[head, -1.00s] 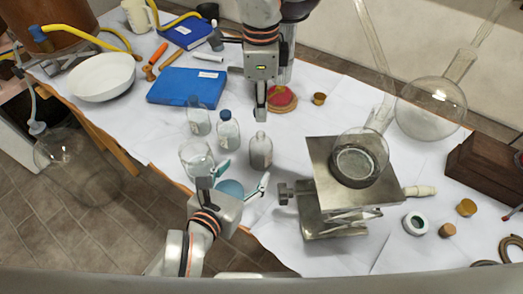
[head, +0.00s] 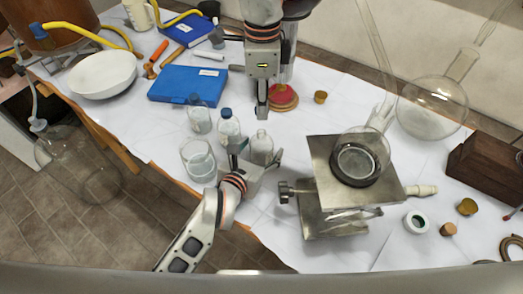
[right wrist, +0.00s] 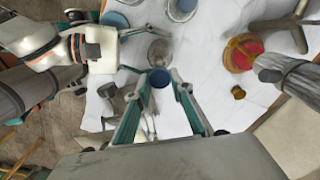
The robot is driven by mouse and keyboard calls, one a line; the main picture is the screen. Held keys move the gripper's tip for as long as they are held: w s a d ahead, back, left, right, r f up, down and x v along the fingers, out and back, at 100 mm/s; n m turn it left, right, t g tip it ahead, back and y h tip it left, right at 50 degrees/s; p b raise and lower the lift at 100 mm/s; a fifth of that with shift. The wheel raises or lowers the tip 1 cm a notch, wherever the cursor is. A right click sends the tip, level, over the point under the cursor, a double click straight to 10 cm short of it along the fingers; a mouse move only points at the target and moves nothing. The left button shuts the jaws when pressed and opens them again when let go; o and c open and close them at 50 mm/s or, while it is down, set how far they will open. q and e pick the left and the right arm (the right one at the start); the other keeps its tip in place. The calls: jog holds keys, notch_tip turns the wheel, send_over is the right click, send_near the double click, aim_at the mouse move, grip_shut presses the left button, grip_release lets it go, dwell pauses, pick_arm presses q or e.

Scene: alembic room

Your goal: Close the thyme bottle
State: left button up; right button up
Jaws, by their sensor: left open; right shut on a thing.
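A clear bottle with an open neck and no cap (head: 262,145) stands on the white-covered table. It also shows in the right wrist view (right wrist: 160,50). I cannot read its label. My left gripper (head: 256,160) is open, with its fingers on either side of this bottle's lower part. My right gripper (head: 262,113) is above and behind the bottle, pointing down. In the right wrist view its fingertips (right wrist: 158,80) are shut on a round blue cap (right wrist: 159,77), apart from the bottle. Two capped bottles, one nearer (head: 229,130) and one farther (head: 199,118), stand to the left.
A glass beaker (head: 198,158) stands close to the left of my left gripper. A metal lab jack (head: 325,160) with glassware stands to the right. A blue box (head: 187,85) and a red round item (head: 283,97) lie behind.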

pick_arm(q)
jog(key=shift+w+d, duration=0.1)
jog(key=shift+w, duration=0.05)
jog(key=c, duration=1.7)
pick_arm(e)
send_over(262, 133)
jog(key=shift+w+f, duration=0.2)
jog(key=shift+f, duration=2.3)
jog(key=shift+f, duration=0.9)
jog(key=shift+s+f, duration=0.15)
jog(key=shift+f, duration=0.55)
pick_arm(q)
grip_shut()
pick_arm(e)
jog(key=o, duration=0.7)
jog(key=shift+c, duration=0.2)
